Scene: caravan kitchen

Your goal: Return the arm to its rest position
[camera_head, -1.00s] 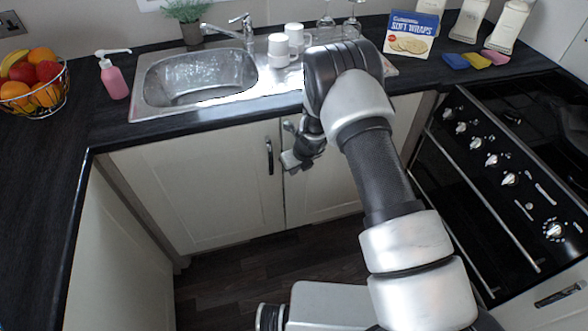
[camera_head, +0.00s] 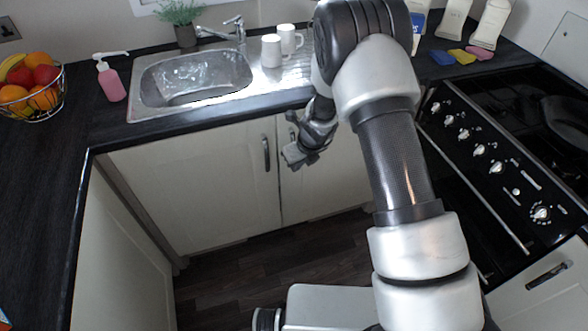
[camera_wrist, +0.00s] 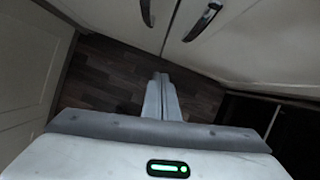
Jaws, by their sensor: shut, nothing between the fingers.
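My gripper (camera_head: 292,156) hangs at the end of my bent arm, in front of the cream cupboard doors below the sink in the head view. In the wrist view my gripper (camera_wrist: 161,77) points down towards the dark wood floor, its two fingers together with nothing between them. My arm rises from the lower right, and its elbow stands high over the worktop edge. The elbow hides part of the worktop behind it.
Cupboard doors (camera_head: 205,185) with dark handles are close to my gripper. The sink (camera_head: 195,78), white mugs (camera_head: 272,50), soap bottle (camera_head: 111,82) and fruit basket (camera_head: 32,90) are on the worktop. The cooker (camera_head: 490,140) is at the right. The floor (camera_head: 250,268) is clear.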

